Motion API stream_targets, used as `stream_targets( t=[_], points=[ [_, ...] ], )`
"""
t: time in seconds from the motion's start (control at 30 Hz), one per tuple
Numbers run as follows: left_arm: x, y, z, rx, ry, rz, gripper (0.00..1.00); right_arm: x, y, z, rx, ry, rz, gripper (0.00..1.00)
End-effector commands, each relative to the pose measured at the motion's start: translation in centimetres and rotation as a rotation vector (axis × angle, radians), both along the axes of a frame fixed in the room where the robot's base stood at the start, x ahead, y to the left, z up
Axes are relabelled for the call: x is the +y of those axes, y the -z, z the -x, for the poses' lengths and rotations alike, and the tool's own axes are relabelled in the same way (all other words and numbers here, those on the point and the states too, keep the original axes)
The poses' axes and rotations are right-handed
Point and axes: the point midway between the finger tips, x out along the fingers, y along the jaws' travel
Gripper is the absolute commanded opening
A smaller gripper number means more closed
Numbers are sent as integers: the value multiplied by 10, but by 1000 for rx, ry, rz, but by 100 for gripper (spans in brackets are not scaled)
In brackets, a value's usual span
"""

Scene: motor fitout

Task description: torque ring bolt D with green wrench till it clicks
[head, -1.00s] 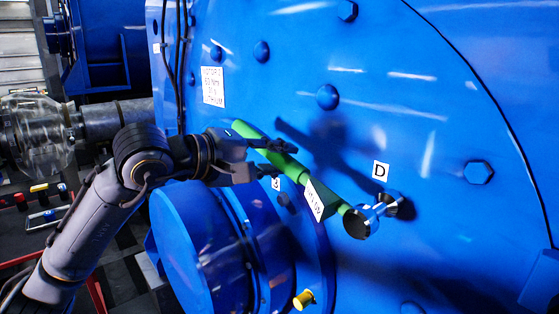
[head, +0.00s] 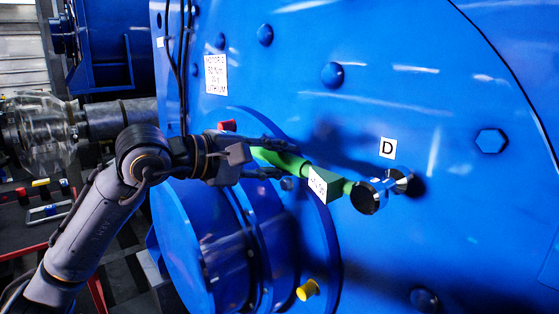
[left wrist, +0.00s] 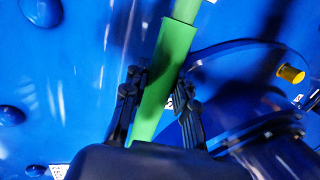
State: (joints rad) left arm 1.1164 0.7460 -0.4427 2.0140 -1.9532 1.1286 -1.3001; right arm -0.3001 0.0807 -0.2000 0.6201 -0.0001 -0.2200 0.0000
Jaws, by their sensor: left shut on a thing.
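The green wrench (head: 327,185) lies across the blue motor face, with a white tag on its handle. My left gripper (head: 283,158) is shut on the handle. In the left wrist view its two dark fingers (left wrist: 160,100) stand either side of the green handle (left wrist: 178,50). The wrench's chrome head (head: 368,198) is at the right end, just below the white label D (head: 388,148). Ring bolt D itself is hidden by the chrome head, and I cannot tell how fully the head sits on it. My right gripper is out of view.
A round blue housing (head: 190,245) juts out below the handle. A yellow plug (head: 308,289) sticks out at its right. Blue bolt heads stand on the face, one above (head: 332,75) and one at right (head: 490,140). Black cables (head: 173,60) hang at upper left.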

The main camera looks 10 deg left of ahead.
Motion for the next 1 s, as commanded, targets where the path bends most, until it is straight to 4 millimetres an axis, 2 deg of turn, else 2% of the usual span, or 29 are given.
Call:
stream_targets(
  t=[0.03, 0.13, 0.5, 0.87, 1.0],
  points=[
    [1, 4, 0, 5, -1, 18, 0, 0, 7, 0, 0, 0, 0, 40],
    [1, 5, 0, 17, -1, 35, 0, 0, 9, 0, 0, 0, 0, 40],
    [1, 3, 0, 15, -1, 33, 0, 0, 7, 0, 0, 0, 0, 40],
    [0, -10, 1, -25, -1, -23, 0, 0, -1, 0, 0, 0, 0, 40],
    [2, -7, 2, -24, -2, -23, 0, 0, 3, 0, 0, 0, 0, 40]
  ],
)
